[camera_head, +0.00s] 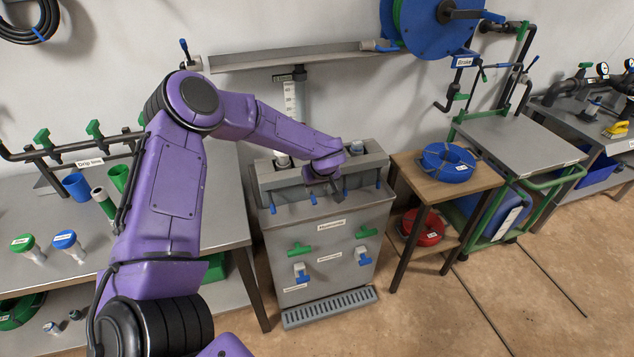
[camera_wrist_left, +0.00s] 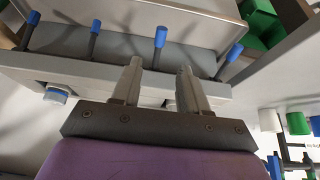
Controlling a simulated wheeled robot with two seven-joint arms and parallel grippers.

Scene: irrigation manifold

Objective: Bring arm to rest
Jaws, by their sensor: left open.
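My left arm is purple and reaches from the lower left of the head view over to the grey manifold cabinet (camera_head: 328,226). My left gripper (camera_head: 326,193) is above the cabinet's top, near its row of blue-tipped levers. In the left wrist view the two fingers (camera_wrist_left: 158,85) stand apart with nothing between them. A blue-tipped lever (camera_wrist_left: 160,40) shows just beyond the fingertips, and I cannot tell whether they touch. Several more blue-tipped levers stand along the same ledge. My right gripper is not in view.
A grey bench (camera_head: 225,222) with funnels and cups stands left of the cabinet. A wooden side table (camera_head: 407,166) with a blue hose coil (camera_head: 448,162) stands to its right. A shelf (camera_head: 290,58) and hose reel (camera_head: 436,22) are on the wall. Floor at front right is clear.

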